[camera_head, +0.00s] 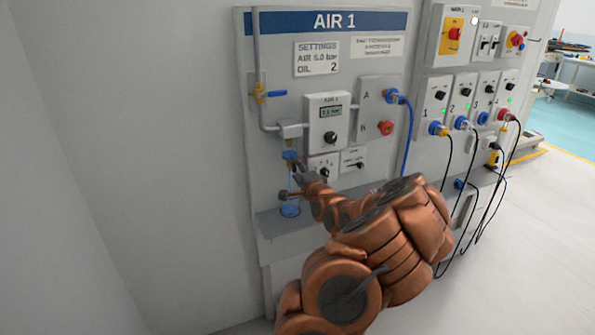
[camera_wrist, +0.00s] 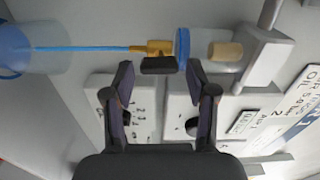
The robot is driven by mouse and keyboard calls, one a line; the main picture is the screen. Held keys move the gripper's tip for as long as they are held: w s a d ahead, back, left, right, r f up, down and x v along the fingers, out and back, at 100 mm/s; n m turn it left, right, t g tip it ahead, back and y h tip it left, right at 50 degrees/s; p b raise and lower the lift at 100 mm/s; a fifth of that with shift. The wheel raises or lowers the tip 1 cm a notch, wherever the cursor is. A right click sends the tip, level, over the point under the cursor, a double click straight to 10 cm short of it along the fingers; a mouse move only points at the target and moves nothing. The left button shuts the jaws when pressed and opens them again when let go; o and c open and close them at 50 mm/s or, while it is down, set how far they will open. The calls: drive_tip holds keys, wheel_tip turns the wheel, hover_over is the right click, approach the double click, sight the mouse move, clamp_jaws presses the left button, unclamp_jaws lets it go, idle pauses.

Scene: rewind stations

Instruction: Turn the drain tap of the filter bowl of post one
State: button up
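The drain tap (camera_wrist: 158,48), a brass body with a black lever (camera_wrist: 158,65), shows in the wrist view between and just beyond my fingertips. The filter bowl (camera_wrist: 205,48) is clear with a blue ring at the tap's end and a brass-coloured part inside. My gripper (camera_wrist: 160,80) is open, one finger on each side of the lever; I see no clear contact.
A blue tube (camera_wrist: 85,48) runs from the tap to a translucent blue cup (camera_wrist: 25,50). The cup (camera_head: 290,210) sits on a grey ledge (camera_head: 275,226) in the head view. A gauge box (camera_head: 327,112), yellow valve with blue lever (camera_head: 268,93) and small knob boxes (camera_head: 353,158) are close by.

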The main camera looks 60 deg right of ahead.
drive_tip(key=shift+o, duration=0.2)
drive_tip(key=shift+s, duration=0.1)
drive_tip(key=v, duration=1.1)
drive_tip(key=shift+s+a, duration=0.25)
idle(0.8)
